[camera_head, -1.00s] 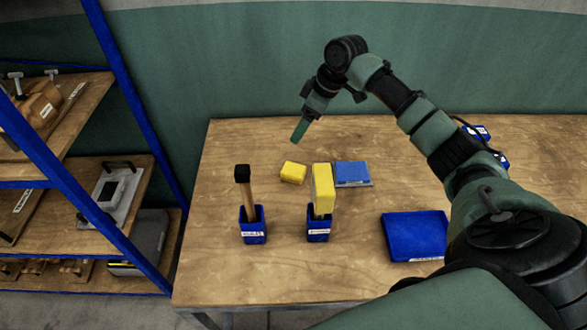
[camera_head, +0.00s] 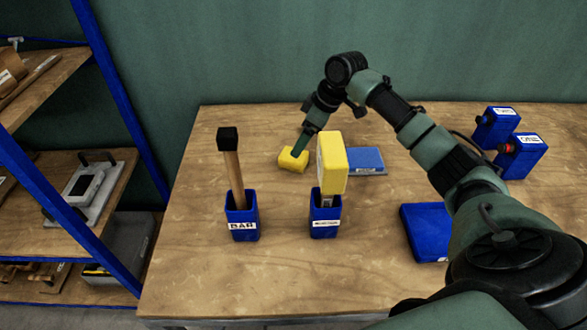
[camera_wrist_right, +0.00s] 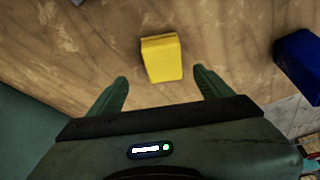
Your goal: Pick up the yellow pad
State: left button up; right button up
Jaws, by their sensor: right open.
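A small yellow pad (camera_head: 291,161) lies on the wooden table, left of a blue pad. In the right wrist view the yellow pad (camera_wrist_right: 162,58) lies ahead of the fingertips, roughly centred between them. My right gripper (camera_head: 299,148) points down at the pad in the head view, its fingertip overlapping the pad's upper part. In the wrist view the right gripper (camera_wrist_right: 160,82) has its two green fingers spread, with nothing between them. My left gripper is not in view.
A blue holder (camera_head: 325,218) with a tall yellow-headed tool (camera_head: 332,165) stands in front of the pad. A blue BAR holder (camera_head: 242,219) holds a black-tipped bar. A blue pad (camera_head: 363,160) lies to the right. A blue tray (camera_head: 424,232) and blue control boxes (camera_head: 521,156) are further right.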

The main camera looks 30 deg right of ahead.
jog(key=x, duration=0.3)
jog(key=p+x, duration=0.1)
jog(key=x, duration=0.2)
jog(key=shift+s+a+f, duration=0.15)
jog(key=shift+a+f, duration=0.1)
jog(key=shift+a+f+p, duration=0.1)
jog(key=shift+f+p, duration=0.2)
jog(key=shift+f, duration=0.3)
jog(key=c, duration=1.5)
jog(key=shift+c, duration=0.2)
jog(key=shift+r, duration=0.15)
notch_tip(320, 180, up, 20)
jog(key=b, duration=0.1)
jog(key=shift+b, duration=0.3)
